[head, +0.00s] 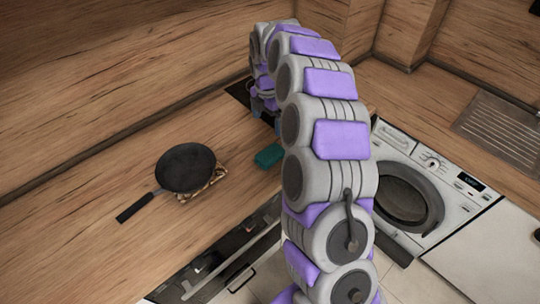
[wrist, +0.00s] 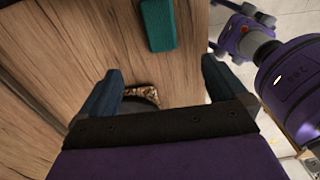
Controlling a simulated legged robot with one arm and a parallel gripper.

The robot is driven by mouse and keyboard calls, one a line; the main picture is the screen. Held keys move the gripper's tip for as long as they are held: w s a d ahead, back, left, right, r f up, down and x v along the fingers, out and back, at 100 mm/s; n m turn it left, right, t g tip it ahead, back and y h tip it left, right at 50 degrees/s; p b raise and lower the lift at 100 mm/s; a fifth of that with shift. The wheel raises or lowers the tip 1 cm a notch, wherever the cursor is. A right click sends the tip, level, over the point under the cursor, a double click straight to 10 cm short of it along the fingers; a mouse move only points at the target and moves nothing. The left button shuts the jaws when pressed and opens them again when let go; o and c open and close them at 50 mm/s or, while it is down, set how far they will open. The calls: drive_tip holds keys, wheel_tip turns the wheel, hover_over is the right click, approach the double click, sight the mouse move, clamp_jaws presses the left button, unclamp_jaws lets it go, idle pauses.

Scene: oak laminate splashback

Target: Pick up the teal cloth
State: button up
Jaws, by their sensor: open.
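The teal cloth (head: 269,156) lies folded on the wooden counter near its front edge, beside my arm. It also shows at the top of the wrist view (wrist: 158,25), beyond the fingertips. My gripper (head: 264,104) hangs from the curled end of my arm, farther back than the cloth in the head view. The gripper and cloth look apart. My arm hides part of the counter around the gripper in the head view.
A dark frying pan (head: 186,168) rests on a patterned trivet (head: 204,190) left of the cloth, its handle pointing front-left. A washing machine (head: 425,185) stands right of my arm. A black surface (head: 237,92) lies behind the gripper. Counter between pan and cloth is clear.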

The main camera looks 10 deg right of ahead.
drive_tip(key=b, duration=0.2)
hover_over(270, 152)
drive_tip(key=f, duration=1.2)
drive_tip(key=shift+s+a, duration=0.25)
drive_tip(key=shift+s, duration=0.05)
drive_tip(key=shift+a+f+b, duration=0.25)
drive_tip(key=shift+f+b, duration=0.05)
drive_tip(key=shift+f, duration=0.1)
drive_tip(key=f, duration=0.2)
drive_tip(key=d+f+b, duration=0.1)
drive_tip(key=f, duration=0.1)
drive_tip(key=shift+w+f, duration=0.2)
drive_tip(key=shift+f, duration=0.15)
drive_tip(key=shift+a, duration=0.2)
drive_tip(key=c, duration=0.4)
drive_tip(key=shift+d, duration=0.15)
drive_tip(key=c, duration=0.7)
drive_tip(key=shift+o, duration=0.2)
drive_tip(key=shift+r, duration=0.15)
